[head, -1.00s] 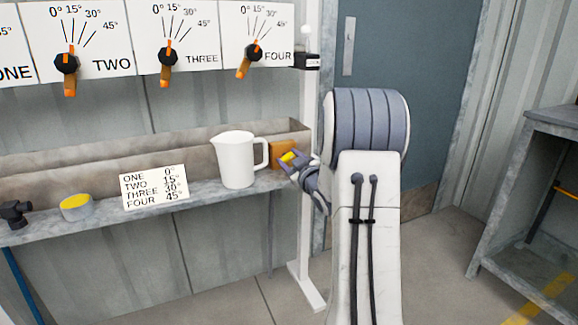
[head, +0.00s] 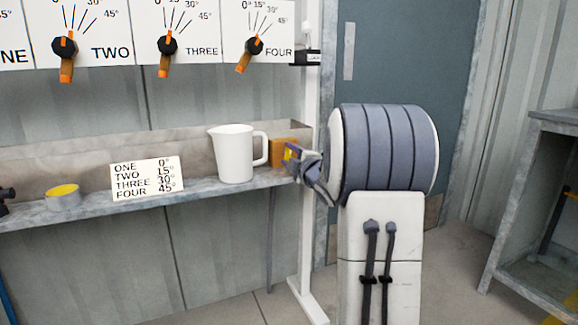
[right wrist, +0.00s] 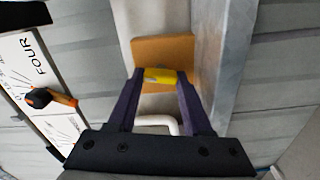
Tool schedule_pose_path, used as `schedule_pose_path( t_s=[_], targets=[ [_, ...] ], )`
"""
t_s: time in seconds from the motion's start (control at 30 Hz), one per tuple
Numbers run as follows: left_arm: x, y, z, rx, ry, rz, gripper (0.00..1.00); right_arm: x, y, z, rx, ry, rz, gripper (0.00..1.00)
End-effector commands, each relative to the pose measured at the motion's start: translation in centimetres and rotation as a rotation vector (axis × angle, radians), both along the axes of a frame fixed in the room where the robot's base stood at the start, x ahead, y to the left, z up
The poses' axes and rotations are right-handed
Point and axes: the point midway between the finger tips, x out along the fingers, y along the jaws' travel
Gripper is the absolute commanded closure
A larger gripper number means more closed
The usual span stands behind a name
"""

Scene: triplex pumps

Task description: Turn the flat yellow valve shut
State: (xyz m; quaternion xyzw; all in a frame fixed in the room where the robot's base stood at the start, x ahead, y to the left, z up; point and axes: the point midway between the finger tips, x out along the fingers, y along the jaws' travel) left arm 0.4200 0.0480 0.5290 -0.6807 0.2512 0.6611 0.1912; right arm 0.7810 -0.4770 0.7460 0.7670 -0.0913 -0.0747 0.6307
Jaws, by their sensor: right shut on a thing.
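The flat yellow valve (right wrist: 160,76) shows in the right wrist view as a small yellow piece in front of an orange-brown block (right wrist: 176,50). My right gripper (right wrist: 159,75) is shut on it, one dark purple finger on each side. In the head view my right gripper (head: 292,156) is at the right end of the shelf, against the block (head: 278,152), with only a little yellow showing. Most of the valve is hidden there by the fingers, so its angle is hard to tell. My left gripper is not in view.
A white jug (head: 234,155) stands on the shelf just left of the block. A card with angles (head: 147,178) and a yellow-topped round tub (head: 63,197) are further left. A white post (head: 307,230) stands beside my right gripper. Dials with orange pointers hang above.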

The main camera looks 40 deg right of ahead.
Motion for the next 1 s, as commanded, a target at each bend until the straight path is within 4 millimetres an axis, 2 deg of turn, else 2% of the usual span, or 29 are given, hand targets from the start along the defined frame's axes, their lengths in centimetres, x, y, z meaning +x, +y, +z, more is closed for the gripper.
schedule_pose_path(
  t_s=[0.03,0.3,0.97,1.0],
  targets=[
    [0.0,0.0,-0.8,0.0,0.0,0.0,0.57,0.0,0.1,-0.5,-0.033,0.009,0.002,1.0],
    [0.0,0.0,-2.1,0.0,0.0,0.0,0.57,0.0,0.1,-0.3,-0.157,0.039,0.002,1.0],
    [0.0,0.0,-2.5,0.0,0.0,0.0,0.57,0.0,0.1,-0.2,-0.206,0.053,0.004,1.0],
    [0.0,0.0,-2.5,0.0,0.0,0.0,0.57,0.0,0.1,-0.2,-0.206,0.053,0.004,0.35]
  ],
)
